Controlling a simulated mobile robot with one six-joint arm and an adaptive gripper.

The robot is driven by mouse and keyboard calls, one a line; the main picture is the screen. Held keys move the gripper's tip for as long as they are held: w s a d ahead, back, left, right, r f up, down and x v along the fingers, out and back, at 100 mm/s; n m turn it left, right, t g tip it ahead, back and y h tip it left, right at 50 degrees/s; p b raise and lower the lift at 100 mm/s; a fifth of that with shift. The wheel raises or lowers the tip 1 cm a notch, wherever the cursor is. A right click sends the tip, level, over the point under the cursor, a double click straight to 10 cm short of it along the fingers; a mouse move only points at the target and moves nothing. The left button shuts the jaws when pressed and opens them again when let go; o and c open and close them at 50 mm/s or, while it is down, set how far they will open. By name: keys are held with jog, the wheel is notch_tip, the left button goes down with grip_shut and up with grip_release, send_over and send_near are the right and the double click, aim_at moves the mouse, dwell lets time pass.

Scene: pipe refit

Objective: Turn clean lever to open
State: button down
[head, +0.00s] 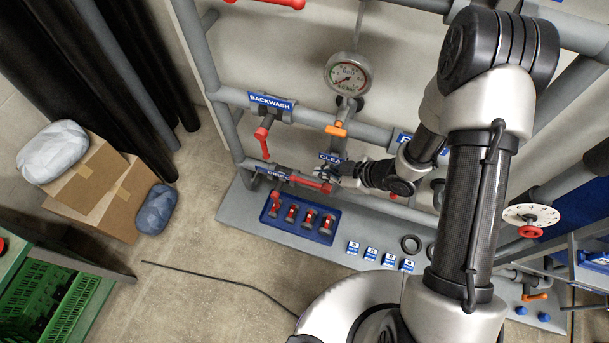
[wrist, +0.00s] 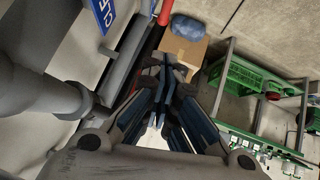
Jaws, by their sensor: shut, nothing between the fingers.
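The blue CLEAN label (head: 331,157) sits on the pipework right beside my gripper (head: 336,172); part of its lettering also shows at the top left of the wrist view (wrist: 104,10). A red lever (head: 308,182) lies along the lower pipe, its right end close below my fingertips. A red bar end shows at the top of the wrist view (wrist: 165,12), beyond my gripper (wrist: 164,75). My gripper is shut and empty. Whether its tips touch the lever cannot be told. The CLEAN valve body is hidden behind the label and gripper.
The BACKWASH label (head: 271,101) and its hanging red lever (head: 264,138) are up left. An orange handle (head: 336,129) sits below a gauge (head: 348,75). A blue tray (head: 300,217) with several red-topped parts lies below. Cardboard boxes (head: 90,205) and a green crate (head: 60,290) stand left.

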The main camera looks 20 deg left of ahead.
jog(key=shift+f, duration=0.1)
jog(key=b, duration=0.5)
send_near(294, 177)
jog(key=s+a+x, duration=0.1)
jog(key=x, duration=0.3)
jog(key=shift+w+d+f, duration=0.3)
jog(key=shift+w+d, duration=0.05)
jog(key=shift+w, duration=0.15)
